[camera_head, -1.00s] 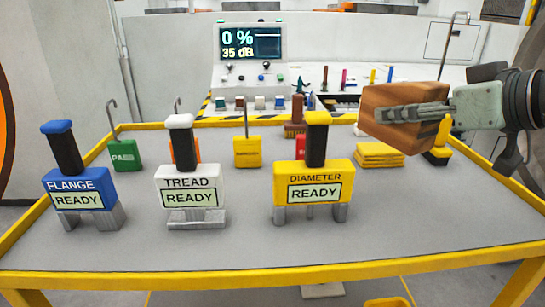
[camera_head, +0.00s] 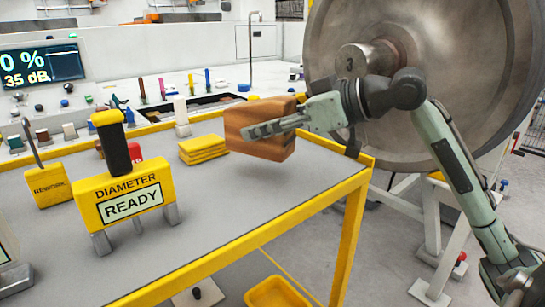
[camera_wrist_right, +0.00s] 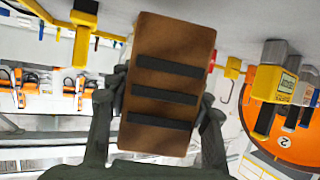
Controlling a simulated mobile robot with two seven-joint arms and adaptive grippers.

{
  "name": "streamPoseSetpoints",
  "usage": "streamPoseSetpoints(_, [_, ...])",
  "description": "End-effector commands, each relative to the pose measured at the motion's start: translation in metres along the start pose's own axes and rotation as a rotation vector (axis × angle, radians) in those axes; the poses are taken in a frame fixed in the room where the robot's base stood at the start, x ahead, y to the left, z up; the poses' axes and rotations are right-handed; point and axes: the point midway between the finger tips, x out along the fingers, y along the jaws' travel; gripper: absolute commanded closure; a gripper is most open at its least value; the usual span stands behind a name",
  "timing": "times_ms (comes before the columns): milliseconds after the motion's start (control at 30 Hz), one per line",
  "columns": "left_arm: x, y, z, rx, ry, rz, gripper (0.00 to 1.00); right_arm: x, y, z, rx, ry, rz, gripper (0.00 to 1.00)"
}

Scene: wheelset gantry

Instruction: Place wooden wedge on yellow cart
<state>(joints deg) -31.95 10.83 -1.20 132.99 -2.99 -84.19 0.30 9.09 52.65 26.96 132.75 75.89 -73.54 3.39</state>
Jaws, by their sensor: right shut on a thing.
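The wooden wedge (camera_head: 262,143) is a brown block held in my right gripper (camera_head: 278,128), above the right end of the grey table in the head view. In the right wrist view the wedge (camera_wrist_right: 168,85) shows several dark strips across its face. The right gripper's fingers (camera_wrist_right: 165,110) are on both sides of it there. The table (camera_head: 222,200) has a grey top with a yellow rim and yellow legs; I cannot tell whether it is the yellow cart. My left gripper is not in view.
A yellow DIAMETER gauge (camera_head: 129,203) stands on the table at left. A large steel wheel (camera_head: 470,75) rises at the right. A yellow bin (camera_head: 276,293) is below the table. The table's right front area is clear.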

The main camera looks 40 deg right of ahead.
Motion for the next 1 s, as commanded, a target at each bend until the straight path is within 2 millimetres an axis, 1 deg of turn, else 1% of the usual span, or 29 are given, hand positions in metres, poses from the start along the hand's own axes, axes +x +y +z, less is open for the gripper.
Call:
streamPoseSetpoints(33, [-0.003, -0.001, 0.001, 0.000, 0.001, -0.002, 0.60, -0.003, 0.004, 0.005, 0.003, 0.003, 0.000, 0.98])
streamPoseSetpoints(200, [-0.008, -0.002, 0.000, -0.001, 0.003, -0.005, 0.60, -0.006, 0.009, 0.012, 0.000, 0.004, 0.001, 0.98])
streamPoseSetpoints(267, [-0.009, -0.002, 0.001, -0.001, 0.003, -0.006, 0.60, -0.004, 0.009, 0.016, 0.000, 0.003, -0.001, 0.98])
streamPoseSetpoints(400, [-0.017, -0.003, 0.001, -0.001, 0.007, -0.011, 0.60, 0.004, 0.009, 0.036, 0.002, 0.002, -0.001, 0.98])
streamPoseSetpoints(500, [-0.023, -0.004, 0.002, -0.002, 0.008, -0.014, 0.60, 0.009, 0.009, 0.046, 0.001, 0.003, -0.001, 0.98])
streamPoseSetpoints(633, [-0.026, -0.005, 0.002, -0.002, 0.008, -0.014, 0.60, 0.009, 0.009, 0.046, -0.003, 0.004, 0.001, 0.98])
streamPoseSetpoints(867, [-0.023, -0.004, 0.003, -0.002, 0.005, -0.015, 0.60, 0.010, 0.009, 0.049, -0.002, 0.004, 0.001, 0.98])
streamPoseSetpoints(900, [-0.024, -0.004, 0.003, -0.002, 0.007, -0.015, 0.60, 0.011, 0.009, 0.050, -0.002, 0.001, 0.000, 0.48])
streamPoseSetpoints(1000, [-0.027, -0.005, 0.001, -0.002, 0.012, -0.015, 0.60, 0.011, 0.009, 0.049, -0.001, 0.001, 0.000, 0.36])
